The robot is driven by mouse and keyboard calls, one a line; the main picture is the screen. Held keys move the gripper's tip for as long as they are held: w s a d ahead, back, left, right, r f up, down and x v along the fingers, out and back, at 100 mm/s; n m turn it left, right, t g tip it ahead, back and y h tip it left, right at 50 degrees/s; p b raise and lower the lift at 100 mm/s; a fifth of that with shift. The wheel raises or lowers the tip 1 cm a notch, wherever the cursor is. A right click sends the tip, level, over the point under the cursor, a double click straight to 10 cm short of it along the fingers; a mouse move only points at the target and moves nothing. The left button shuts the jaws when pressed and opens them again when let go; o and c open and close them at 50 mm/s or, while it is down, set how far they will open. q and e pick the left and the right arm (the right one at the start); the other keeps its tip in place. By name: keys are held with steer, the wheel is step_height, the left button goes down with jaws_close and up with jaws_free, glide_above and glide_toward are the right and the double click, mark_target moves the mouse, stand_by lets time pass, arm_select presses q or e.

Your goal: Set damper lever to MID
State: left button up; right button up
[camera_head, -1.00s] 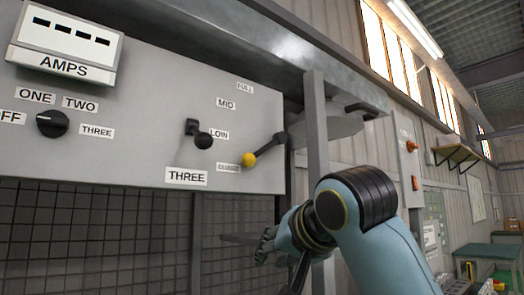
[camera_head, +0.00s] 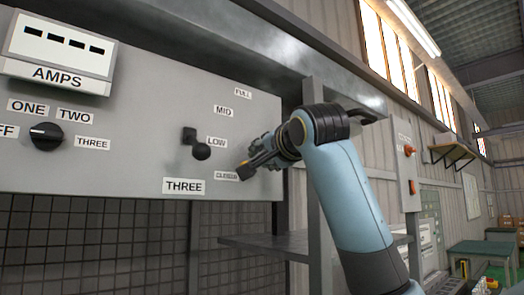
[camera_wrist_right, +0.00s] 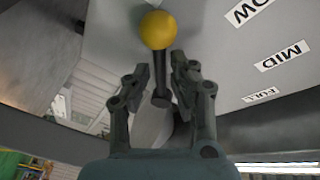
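The damper lever has a yellow ball (camera_wrist_right: 157,30) on a dark shaft, seen in the right wrist view. In the head view my right gripper (camera_head: 258,165) covers the lever, beside the CLOSED label (camera_head: 227,176). My right gripper also shows in the right wrist view (camera_wrist_right: 160,72), with its fingers open on either side of the shaft and the ball just beyond the tips. Contact cannot be told. The MID label (camera_head: 223,111) is higher on the panel, between LOW (camera_head: 217,142) and FULL (camera_head: 243,93). My left gripper is not in view.
The grey panel (camera_head: 130,150) also carries a black-knobbed lever (camera_head: 201,151) above the THREE label, a rotary dial (camera_head: 46,137) and an AMPS meter (camera_head: 60,45). A grey post (camera_head: 318,240) and a shelf (camera_head: 265,243) stand near my right arm.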

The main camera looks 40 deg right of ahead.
steer(key=shift+x, duration=0.85)
jaws_close()
